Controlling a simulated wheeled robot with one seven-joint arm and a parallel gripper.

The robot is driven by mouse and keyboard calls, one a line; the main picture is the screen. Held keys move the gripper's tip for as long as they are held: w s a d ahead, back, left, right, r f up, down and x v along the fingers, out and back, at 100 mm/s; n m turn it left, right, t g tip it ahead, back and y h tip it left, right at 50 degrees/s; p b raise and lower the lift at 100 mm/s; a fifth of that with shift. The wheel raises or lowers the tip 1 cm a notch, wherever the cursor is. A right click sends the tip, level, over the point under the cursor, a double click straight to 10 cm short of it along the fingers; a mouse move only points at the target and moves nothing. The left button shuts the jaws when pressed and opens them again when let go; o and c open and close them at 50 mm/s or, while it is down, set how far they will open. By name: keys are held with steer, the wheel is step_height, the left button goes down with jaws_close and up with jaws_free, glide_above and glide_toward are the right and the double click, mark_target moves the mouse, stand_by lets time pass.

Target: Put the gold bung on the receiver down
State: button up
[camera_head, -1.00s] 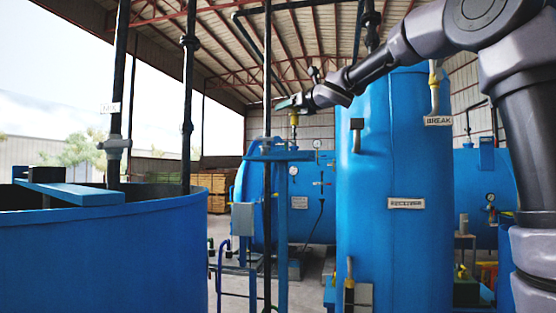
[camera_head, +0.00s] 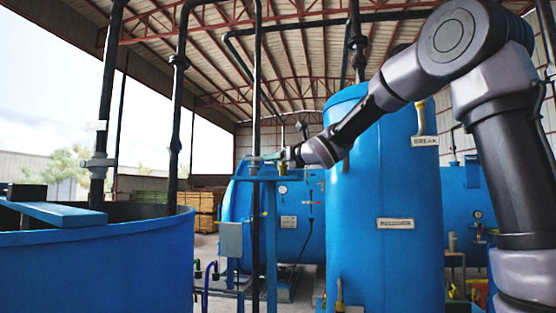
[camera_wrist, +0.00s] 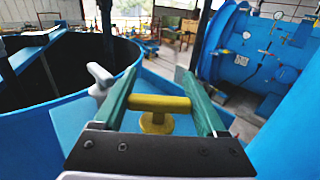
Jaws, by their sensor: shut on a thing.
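The gold bung (camera_wrist: 158,122) is a yellow T-shaped piece with a crossbar and a round foot. In the wrist view it lies between the green fingers of my gripper (camera_wrist: 160,80), which is shut on the ends of its crossbar. Its foot is over a light blue plate (camera_wrist: 215,118); I cannot tell whether it touches. The receiver (camera_head: 385,265) is the tall blue cylinder with a label in the head view. My gripper (camera_head: 281,157) is left of its upper part, just above a blue post-like bracket (camera_head: 270,222).
A large open blue tank (camera_head: 95,265) stands at the left; its rim also shows in the wrist view (camera_wrist: 50,108). A pale grey handle (camera_wrist: 100,77) is close to my left finger. Dark vertical pipes (camera_head: 256,90) rise near my gripper. A horizontal blue vessel (camera_head: 300,215) lies behind.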

steer(key=shift+f, duration=0.1)
steer(key=o, duration=1.1)
steer(key=shift+o, duration=0.2)
